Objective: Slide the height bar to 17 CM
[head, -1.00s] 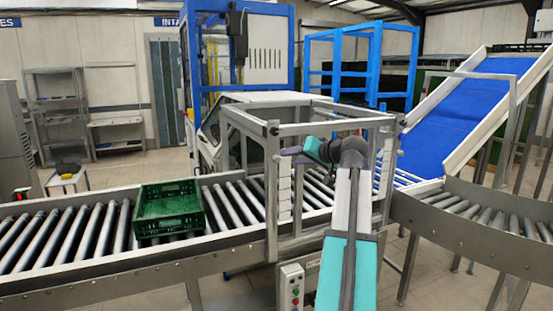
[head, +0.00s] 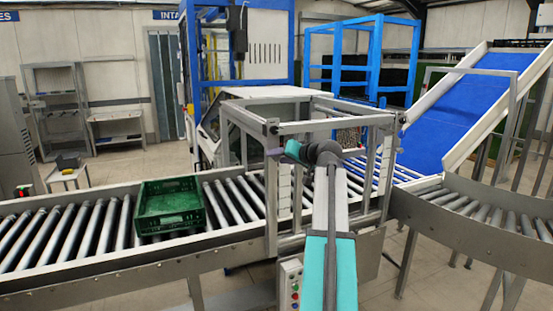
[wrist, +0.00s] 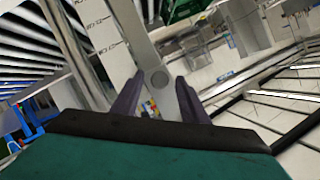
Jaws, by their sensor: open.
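A metal frame stands over the roller conveyor, with a grey crossbar (head: 345,123) along its near top. In the wrist view a grey bar (wrist: 158,78) with a round bolt head runs between my gripper's two dark purple fingers (wrist: 158,104). The fingers are open, one on each side of it; whether they touch it I cannot tell. A white scale plate (wrist: 98,25) with dark marks is at the upper left there; its numbers are too small to read.
A green crate (head: 170,224) sits on the rollers left of the frame. A button box (head: 291,285) hangs below the conveyor's near rail. A blue inclined belt (head: 465,105) rises at the right. Open floor lies at the back left.

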